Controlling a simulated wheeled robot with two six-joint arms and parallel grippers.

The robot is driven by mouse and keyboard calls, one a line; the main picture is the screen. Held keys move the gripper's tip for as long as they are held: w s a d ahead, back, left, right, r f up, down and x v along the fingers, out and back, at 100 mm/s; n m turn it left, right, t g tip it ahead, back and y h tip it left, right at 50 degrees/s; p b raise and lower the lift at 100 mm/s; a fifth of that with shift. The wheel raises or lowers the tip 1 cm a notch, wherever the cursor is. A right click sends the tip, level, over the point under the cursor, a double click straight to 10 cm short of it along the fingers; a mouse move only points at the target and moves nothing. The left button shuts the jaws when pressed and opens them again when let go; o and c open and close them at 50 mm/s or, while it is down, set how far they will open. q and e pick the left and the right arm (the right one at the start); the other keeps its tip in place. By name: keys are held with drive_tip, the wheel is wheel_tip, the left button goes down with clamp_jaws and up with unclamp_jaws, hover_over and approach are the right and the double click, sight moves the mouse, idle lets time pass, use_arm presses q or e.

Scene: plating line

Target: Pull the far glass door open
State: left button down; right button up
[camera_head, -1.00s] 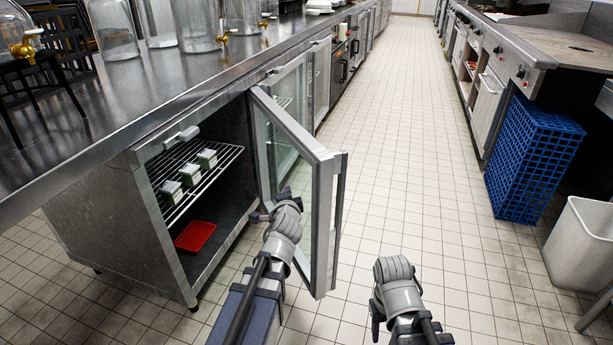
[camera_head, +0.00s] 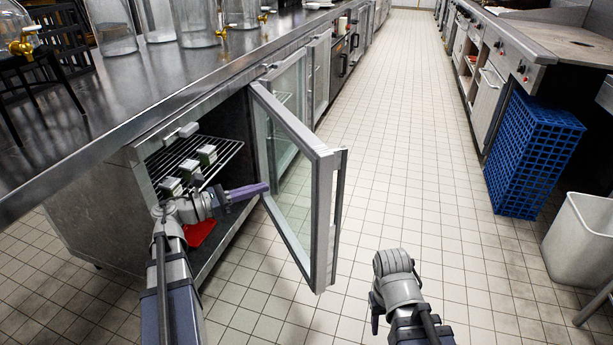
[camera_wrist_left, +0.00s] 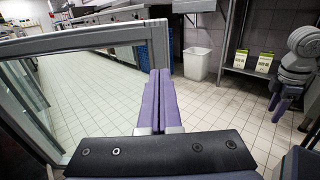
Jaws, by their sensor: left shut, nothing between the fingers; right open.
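A glass door (camera_head: 320,215) with a grey metal frame stands swung wide open from the under-counter cabinet (camera_head: 95,220). It also shows in the left wrist view (camera_wrist_left: 85,41). Beyond it, another glass door (camera_head: 288,88) in the counter front looks closed. My left gripper (camera_head: 262,188) is shut and empty in front of the cabinet opening, its purple fingers pointing right toward the inner side of the open door. In the left wrist view the fingers (camera_wrist_left: 161,75) overlap the door frame; I cannot tell whether they touch. My right gripper (camera_wrist_left: 277,101) is open, away from the door.
Inside the cabinet, a wire rack (camera_head: 222,152) holds several small containers above a red tray (camera_head: 200,236). A blue crate (camera_head: 530,155) and a white bin (camera_head: 583,240) stand across the aisle. The tiled aisle (camera_head: 410,150) is clear. Glass dispensers (camera_head: 195,22) stand on the counter.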

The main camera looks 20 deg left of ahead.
sight(317, 173)
use_arm(q)
drive_tip(key=x, duration=1.3)
drive_tip(key=shift+d+f, duration=0.25)
drive_tip(key=shift+d, duration=0.25)
